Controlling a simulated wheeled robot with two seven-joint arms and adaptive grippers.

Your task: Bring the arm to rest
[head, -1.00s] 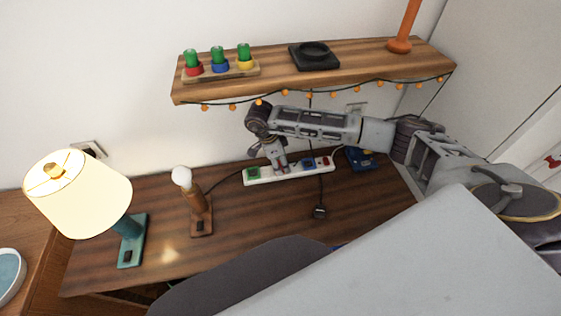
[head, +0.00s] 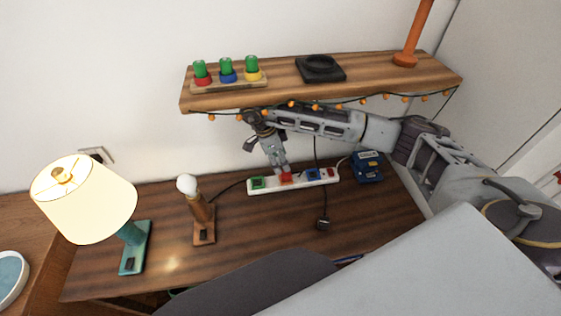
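My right arm comes in from the right, under the wall shelf. Its gripper (head: 281,167) points down at the white power strip (head: 300,181) on the desk. The fingertips are just above or behind a red piece (head: 286,177) on the strip; I cannot tell whether they touch it. The fingers look close together, but their gap is too small to make out. My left gripper is not in view.
The shelf (head: 380,80) with a string of orange lights hangs close over my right arm. A lit lamp (head: 84,200), a bare-bulb lamp (head: 200,215) and a blue box (head: 368,167) stand on the desk (head: 260,235). A black plug (head: 322,224) lies in front of the strip.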

